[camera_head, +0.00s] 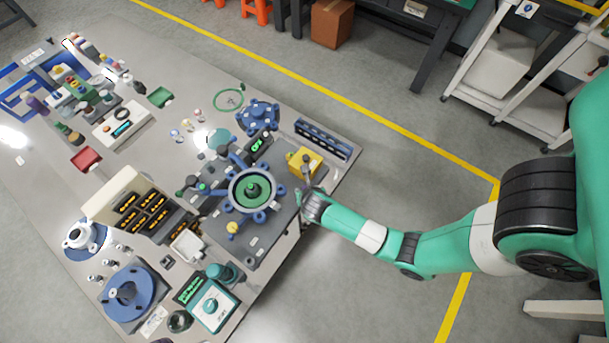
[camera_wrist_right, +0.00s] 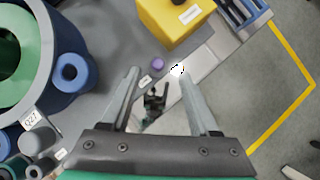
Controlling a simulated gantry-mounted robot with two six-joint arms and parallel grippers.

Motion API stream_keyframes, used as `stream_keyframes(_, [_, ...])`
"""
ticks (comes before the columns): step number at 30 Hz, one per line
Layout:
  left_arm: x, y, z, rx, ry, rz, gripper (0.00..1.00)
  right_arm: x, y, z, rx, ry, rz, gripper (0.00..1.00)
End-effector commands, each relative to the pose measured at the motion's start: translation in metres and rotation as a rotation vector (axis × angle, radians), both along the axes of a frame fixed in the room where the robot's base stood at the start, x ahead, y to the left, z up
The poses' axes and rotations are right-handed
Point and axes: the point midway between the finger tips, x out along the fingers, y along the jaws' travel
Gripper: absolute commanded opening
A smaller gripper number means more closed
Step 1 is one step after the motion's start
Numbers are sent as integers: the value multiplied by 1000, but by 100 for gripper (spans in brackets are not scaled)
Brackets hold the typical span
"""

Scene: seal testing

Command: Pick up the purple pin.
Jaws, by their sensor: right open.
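A small purple pin (camera_wrist_right: 157,61) stands on the grey plate in the right wrist view, near a small white label and the yellow box. My right gripper (camera_wrist_right: 157,72) is open and empty. The pin shows between its two fingertips in the picture, slightly beyond them; I cannot tell the height between them. In the head view my right gripper (camera_head: 307,180) is over the right edge of the test station, just below the yellow box, and I cannot make out the pin there. My left gripper is in neither view.
A yellow box (camera_wrist_right: 172,20) stands just beyond the pin. A large blue ring fixture with a green centre (camera_head: 252,191) stands to the left. A dark rack (camera_head: 323,139) lies behind. The table's edge is to the right, with open floor beyond.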

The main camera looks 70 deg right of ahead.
Motion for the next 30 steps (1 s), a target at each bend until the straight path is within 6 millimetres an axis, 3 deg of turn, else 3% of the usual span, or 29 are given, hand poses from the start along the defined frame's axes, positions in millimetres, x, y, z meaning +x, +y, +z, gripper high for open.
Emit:
stream_keyframes(9, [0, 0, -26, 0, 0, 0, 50, 13, -19, -41, 0, 1, -3, 62])
stream_keyframes(18, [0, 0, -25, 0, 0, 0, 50, 15, -22, -43, 0, 0, 0, 60])
stream_keyframes(28, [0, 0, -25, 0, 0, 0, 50, 15, -22, -43, 0, 0, 1, 0])
stream_keyframes(30, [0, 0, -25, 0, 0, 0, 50, 15, -22, -43, 0, 0, 1, 0])
